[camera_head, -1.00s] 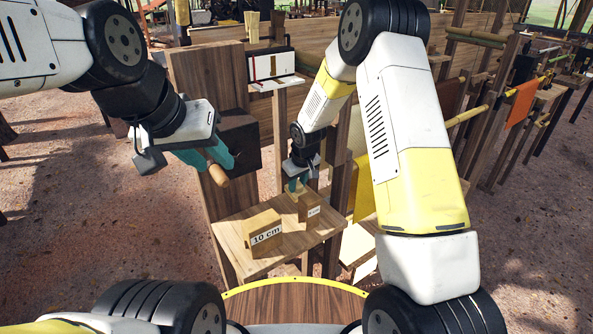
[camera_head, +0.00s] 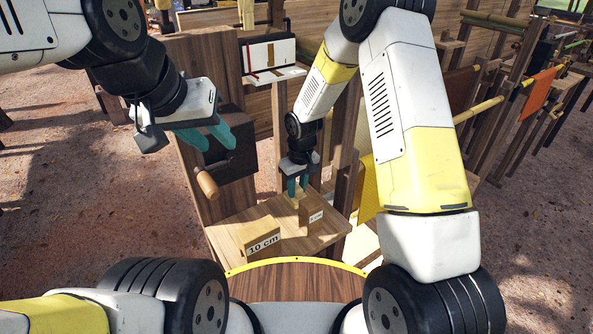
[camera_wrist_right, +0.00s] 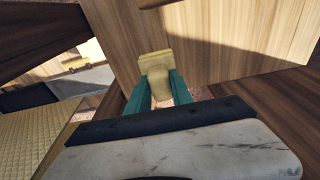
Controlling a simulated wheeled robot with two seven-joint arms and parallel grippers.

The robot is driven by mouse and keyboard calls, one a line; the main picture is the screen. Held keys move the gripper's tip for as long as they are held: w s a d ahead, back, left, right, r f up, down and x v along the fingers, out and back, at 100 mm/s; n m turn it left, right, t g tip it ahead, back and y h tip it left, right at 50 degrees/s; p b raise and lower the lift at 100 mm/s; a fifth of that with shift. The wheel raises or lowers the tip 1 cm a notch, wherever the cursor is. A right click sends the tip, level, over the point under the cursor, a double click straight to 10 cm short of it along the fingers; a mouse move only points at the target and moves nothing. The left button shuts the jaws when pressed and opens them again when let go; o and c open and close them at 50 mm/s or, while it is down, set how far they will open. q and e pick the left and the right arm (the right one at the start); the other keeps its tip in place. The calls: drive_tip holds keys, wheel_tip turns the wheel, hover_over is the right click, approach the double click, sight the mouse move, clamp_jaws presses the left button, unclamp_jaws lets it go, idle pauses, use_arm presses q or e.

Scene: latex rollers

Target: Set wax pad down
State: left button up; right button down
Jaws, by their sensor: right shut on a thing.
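The wax pad (camera_wrist_right: 156,62) is a pale yellow, T-shaped block in the right wrist view. My right gripper (camera_wrist_right: 158,90) is shut on its narrow part. In the head view, this gripper (camera_head: 297,187) points down over the small wooden shelf (camera_head: 232,226), behind the labelled blocks. The pad is only a small pale patch there, and I cannot tell whether it touches the shelf. My left gripper (camera_head: 208,135) is open and empty, above and apart from the wooden crank handle (camera_head: 207,184) of the dark box (camera_head: 232,160).
A wooden block marked 10 cm (camera_head: 262,243) and a smaller labelled block (camera_head: 312,217) stand on the shelf. A tall wooden post (camera_head: 187,90) rises at the left. A white panel (camera_head: 268,54) is behind. Wooden racks (camera_head: 510,110) fill the right.

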sight(299, 190)
drive_tip(key=shift+f, duration=0.1)
drive_tip(key=c, duration=1.1)
unclamp_jaws()
drive_tip(key=r, duration=0.8)
drive_tip(key=s+r, duration=0.1)
drive_tip(key=r, duration=0.3)
drive_tip(key=shift+s+d+r, duration=0.1)
drive_tip(key=shift+d, duration=0.25)
